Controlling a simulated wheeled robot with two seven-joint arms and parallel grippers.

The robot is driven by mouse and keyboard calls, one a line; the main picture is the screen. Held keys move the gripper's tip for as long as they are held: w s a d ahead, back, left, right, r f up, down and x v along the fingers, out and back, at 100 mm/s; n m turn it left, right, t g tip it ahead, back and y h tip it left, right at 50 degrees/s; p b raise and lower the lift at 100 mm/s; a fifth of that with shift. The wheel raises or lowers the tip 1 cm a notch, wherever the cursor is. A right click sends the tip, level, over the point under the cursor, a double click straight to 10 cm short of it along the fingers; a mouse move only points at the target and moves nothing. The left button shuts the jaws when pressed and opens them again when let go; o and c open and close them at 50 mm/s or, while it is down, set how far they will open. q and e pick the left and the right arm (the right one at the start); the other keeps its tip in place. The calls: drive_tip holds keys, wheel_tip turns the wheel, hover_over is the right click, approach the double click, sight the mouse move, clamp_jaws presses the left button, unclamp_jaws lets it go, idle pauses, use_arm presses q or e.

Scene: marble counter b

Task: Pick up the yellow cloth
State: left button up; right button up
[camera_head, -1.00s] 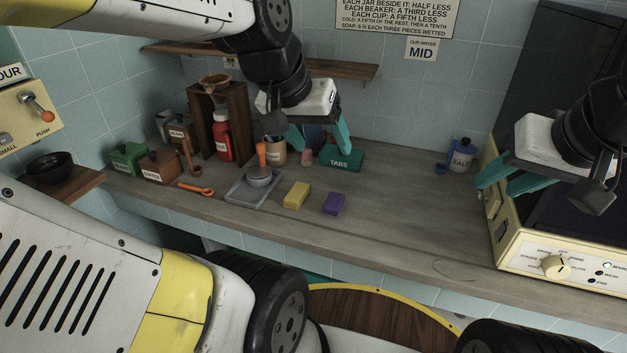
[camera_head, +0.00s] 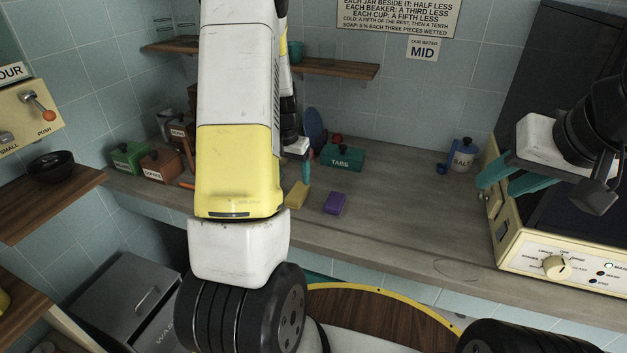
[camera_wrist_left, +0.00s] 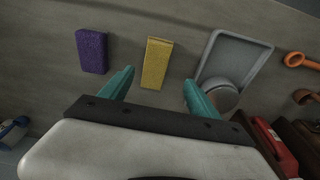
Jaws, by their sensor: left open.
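The yellow cloth (camera_head: 297,196) is a small block-like piece lying on the grey counter, partly covered by my left arm in the head view. In the left wrist view the yellow cloth (camera_wrist_left: 157,63) lies beyond and between the spread teal fingers of my left gripper (camera_wrist_left: 158,95). That gripper is open and empty, apart from the cloth. In the head view my left gripper (camera_head: 304,162) is mostly hidden behind its own arm. My right gripper (camera_head: 510,181) is open and empty at the right, by the cream machine.
A purple sponge-like block (camera_wrist_left: 91,51) lies beside the cloth, and also shows in the head view (camera_head: 335,204). A grey tray (camera_wrist_left: 261,50) holding a round grey object is on its other side. A teal TABS box (camera_head: 342,157) stands behind. The counter right of the purple block is clear.

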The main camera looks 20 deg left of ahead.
sight(297, 191)
use_arm(q)
drive_tip(key=f, duration=0.4)
drive_tip(key=w+d+f, duration=0.1)
drive_tip(key=f, duration=0.2)
drive_tip(key=shift+w, duration=0.1)
drive_tip(key=shift+c, duration=0.2)
drive_tip(key=c, duration=1.4)
